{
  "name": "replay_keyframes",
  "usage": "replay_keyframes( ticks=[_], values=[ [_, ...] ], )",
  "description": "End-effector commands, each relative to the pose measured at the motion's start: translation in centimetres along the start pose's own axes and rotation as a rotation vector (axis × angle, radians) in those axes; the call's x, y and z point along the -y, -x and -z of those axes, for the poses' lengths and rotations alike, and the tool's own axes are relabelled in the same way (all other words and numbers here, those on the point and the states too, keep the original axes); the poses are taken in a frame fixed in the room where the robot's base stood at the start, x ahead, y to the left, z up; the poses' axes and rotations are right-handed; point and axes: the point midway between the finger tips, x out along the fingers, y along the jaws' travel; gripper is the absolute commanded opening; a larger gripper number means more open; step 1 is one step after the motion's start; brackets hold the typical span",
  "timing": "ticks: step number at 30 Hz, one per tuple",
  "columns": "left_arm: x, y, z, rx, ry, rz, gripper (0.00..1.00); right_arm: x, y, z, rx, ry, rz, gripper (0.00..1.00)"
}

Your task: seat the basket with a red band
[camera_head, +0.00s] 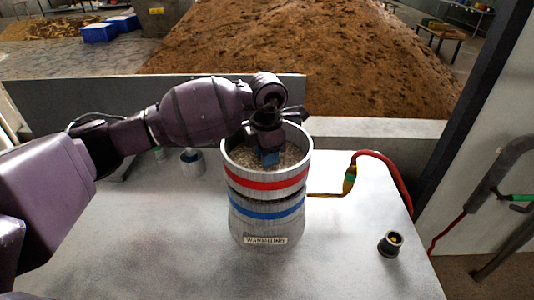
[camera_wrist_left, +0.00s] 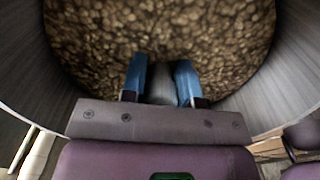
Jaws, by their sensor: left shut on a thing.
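The basket with a red band (camera_head: 267,181) is a grey metal cylinder holding brown grain (camera_head: 285,158). It stands upright directly over a grey pot with a blue band (camera_head: 266,211) and a label on its front. A dark line shows between the two; I cannot tell whether the basket is fully down. My left gripper (camera_head: 268,158) reaches into the basket from above. In the left wrist view its blue fingers (camera_wrist_left: 162,85) are closed around a grey post (camera_wrist_left: 162,88) amid the grain, inside the basket wall (camera_wrist_left: 295,60). The right gripper is not in view.
The grey table (camera_head: 150,255) has free room at the front left. A small dark fitting (camera_head: 390,243) stands at the right. A red hose (camera_head: 390,170) with a brass valve (camera_head: 350,178) lies right of the pot. A small cup (camera_head: 192,161) stands at the left.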

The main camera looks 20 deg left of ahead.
Motion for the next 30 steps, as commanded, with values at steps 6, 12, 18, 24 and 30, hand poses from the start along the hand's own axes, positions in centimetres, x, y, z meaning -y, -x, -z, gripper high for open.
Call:
replay_keyframes(
  ticks=[6,12,18,24,30],
  values=[
    [0.0,0.2,-0.1,0.003,-0.001,-0.002,0.00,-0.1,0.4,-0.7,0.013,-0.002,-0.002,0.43],
    [0.0,0.0,-0.1,0.003,-0.001,-0.002,0.00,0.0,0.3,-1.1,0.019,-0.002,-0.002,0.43],
    [0.0,-0.3,-0.1,0.003,-0.001,-0.002,0.00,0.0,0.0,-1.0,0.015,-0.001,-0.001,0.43],
    [0.0,-0.2,-0.1,0.003,-0.001,-0.002,0.00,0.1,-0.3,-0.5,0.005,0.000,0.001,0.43],
    [0.0,-0.3,-0.1,0.003,-0.001,-0.002,0.00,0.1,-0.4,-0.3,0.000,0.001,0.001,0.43]
  ],
)
